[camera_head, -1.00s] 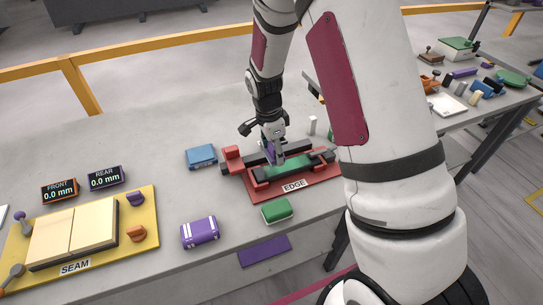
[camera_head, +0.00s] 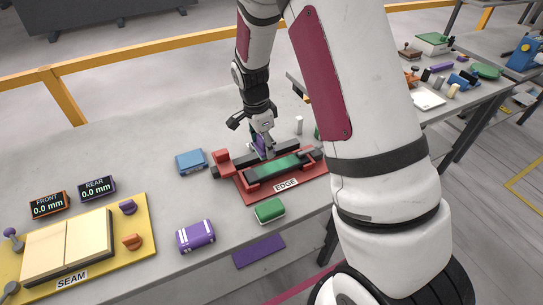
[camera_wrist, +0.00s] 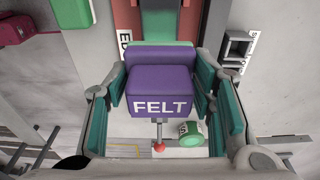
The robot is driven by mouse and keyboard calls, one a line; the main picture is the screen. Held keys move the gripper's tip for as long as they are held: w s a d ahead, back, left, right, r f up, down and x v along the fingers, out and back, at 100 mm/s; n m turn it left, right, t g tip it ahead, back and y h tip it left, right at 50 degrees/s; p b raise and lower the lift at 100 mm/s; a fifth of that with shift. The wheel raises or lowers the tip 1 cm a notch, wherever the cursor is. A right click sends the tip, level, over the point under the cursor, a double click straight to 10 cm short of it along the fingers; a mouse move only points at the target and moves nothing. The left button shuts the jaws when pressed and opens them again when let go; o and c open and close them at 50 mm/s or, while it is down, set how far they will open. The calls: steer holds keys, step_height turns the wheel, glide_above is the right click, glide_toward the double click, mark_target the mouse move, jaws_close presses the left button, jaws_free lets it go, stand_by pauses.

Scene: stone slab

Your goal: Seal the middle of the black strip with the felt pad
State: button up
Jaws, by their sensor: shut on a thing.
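My gripper (camera_head: 262,150) is shut on the purple felt pad (camera_wrist: 158,88), a block lettered FELT between the teal finger pads in the wrist view. In the head view the pad is a small purple patch (camera_head: 258,142), partly hidden by the fingers. It is at the rear black bar (camera_head: 287,150) of the red EDGE fixture (camera_head: 250,196); whether it touches the bar I cannot tell. A second dark bar with a green top (camera_head: 275,167) lies in front. Which bar is the black strip is not clear.
A blue box (camera_head: 190,161) stands left of the fixture, a green block (camera_head: 269,210) in front, and a purple case (camera_head: 196,236) front left. A white upright piece (camera_head: 298,125) stands behind. The yellow SEAM board (camera_head: 140,215) is far left.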

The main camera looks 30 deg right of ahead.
mark_target(290, 161)
steer(key=shift+f+b, duration=0.8)
steer(key=shift+f, duration=2.3)
steer(key=shift+f+b, duration=0.3)
steer(key=shift+f, duration=0.7)
steer(key=shift+d, duration=0.1)
steer(key=shift+d+r, duration=0.1)
steer(key=shift+d, duration=1.35)
steer(key=shift+d+b, duration=0.3)
steer(key=shift+d, duration=2.55)
steer(key=shift+f, duration=0.2)
